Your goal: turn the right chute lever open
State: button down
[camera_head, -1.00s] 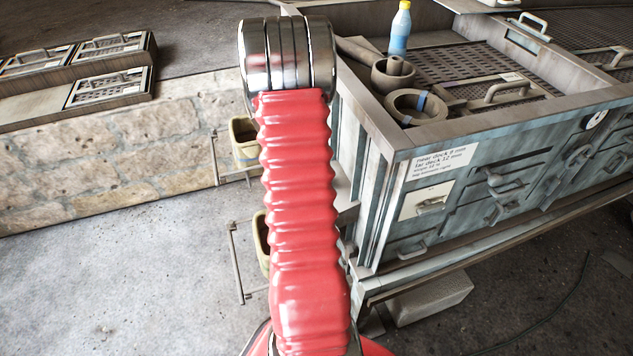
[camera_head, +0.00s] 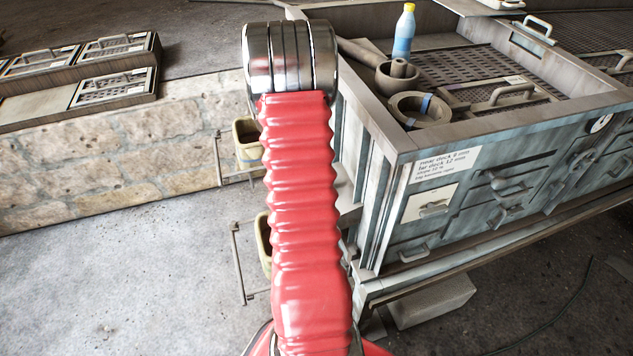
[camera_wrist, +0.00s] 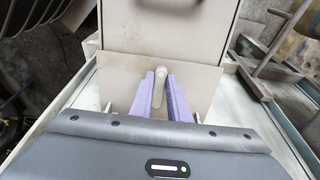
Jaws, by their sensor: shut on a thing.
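In the wrist view, a pale grey lever (camera_wrist: 158,82) stands between the two purple finger pads of my gripper (camera_wrist: 158,93). The gripper is shut on the lever, close to a plain beige chute panel (camera_wrist: 118,82) behind it. In the head view, my red arm hides the gripper and the lever. Which chute this lever belongs to cannot be told from the pictures alone.
A blue-grey machine (camera_head: 480,190) with handles, drawers and a label (camera_head: 445,165) stands right of my arm. On its top are a blue bottle (camera_head: 404,32) and round brown parts (camera_head: 420,108). Yellowish buckets (camera_head: 247,140) hang left of it. The concrete floor at left is clear.

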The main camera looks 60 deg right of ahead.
dwell(0.3)
jog(key=c, duration=1.7)
grip_release()
jog(key=shift+r, duration=0.1)
jog(key=v, duration=1.3)
jog(key=shift+w+a+r, duration=0.15)
jog(key=shift+r, duration=0.1)
jog(key=a+r+n+t, duration=0.2)
jog(key=a+r+n, duration=0.3)
jog(key=a+n, duration=0.4)
jog(key=a+r+n+t+y, duration=0.1)
jog(key=a+r+n+t, duration=0.2)
jog(key=a+n, duration=0.6)
jog(key=a+r+n+t+y, duration=0.1)
jog(key=a+r+n, duration=0.6)
jog(key=a, duration=2.1)
jog(key=shift+a+n+t, duration=0.25)
jog(key=shift+n+t, duration=0.65)
jog(key=shift+n, duration=0.2)
